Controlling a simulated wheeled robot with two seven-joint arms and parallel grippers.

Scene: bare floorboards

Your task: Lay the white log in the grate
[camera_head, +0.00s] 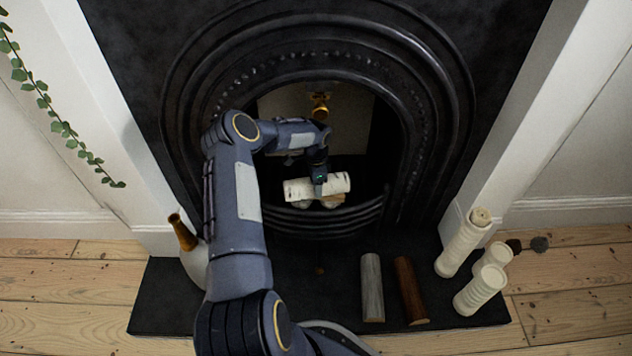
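The white log (337,183), pale with dark marks like birch bark, lies crosswise in the fireplace opening, just above or on the grate (352,217). My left gripper (319,187) reaches into the opening from above and is shut on the log near its middle. One finger shows across the log's near side; the other is hidden behind it. Lighter and brown pieces (333,202) show below the log in the grate; whether the log rests on them I cannot tell. My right gripper is out of view.
A grey log (371,287) and a brown log (410,290) lie on the dark hearth slab. Several cream candles (465,243) stand at the right. A white vase with a brown neck (183,232) stands at the left. The black arch (415,125) surrounds the opening.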

